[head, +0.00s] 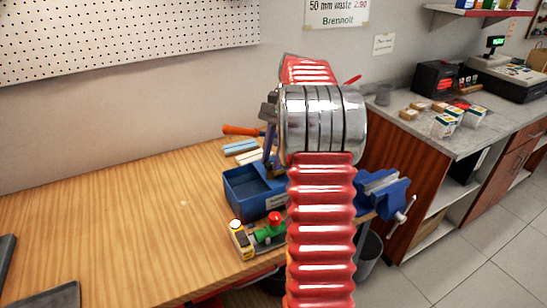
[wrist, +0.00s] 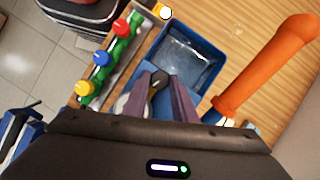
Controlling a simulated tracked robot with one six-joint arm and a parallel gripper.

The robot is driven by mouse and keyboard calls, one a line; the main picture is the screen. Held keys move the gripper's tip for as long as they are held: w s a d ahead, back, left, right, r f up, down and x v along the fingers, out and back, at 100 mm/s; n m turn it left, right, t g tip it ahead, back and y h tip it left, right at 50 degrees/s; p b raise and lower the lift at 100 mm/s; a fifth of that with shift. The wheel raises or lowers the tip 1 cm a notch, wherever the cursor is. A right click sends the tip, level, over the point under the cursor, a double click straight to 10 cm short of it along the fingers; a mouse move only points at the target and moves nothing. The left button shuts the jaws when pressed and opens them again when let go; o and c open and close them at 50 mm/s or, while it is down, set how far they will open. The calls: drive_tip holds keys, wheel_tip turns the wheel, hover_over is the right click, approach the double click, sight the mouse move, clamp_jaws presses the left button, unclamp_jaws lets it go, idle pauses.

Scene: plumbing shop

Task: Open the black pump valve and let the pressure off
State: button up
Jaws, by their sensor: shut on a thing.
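The blue pump tub (head: 243,193) stands on the wooden bench, and in the wrist view the tub (wrist: 165,36) appears to hold clear water. Its orange lever handle (wrist: 265,65) runs along the right of the wrist view and also shows in the head view (head: 240,130). The black valve knob (wrist: 160,77) sits at the tub's near end. My gripper (wrist: 164,84) has its two purple-grey fingers around the knob, shut on it. In the head view only part of a finger shows beside my arm, and the knob is hidden.
A green manifold (wrist: 105,58) with red, blue and yellow knobs lies close beside the tub. A blue vise (head: 382,192) is at the bench's right edge. The left of the wooden bench (head: 110,225) is mostly clear. A counter with a till (head: 507,75) stands at right.

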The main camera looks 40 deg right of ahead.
drive_tip(key=shift+n+g, duration=0.4)
drive_tip(key=shift+n, duration=0.5)
drive_tip(key=o, duration=1)
drive_tip(key=shift+w+r, duration=0.1)
drive_tip(key=shift+v, duration=3.6)
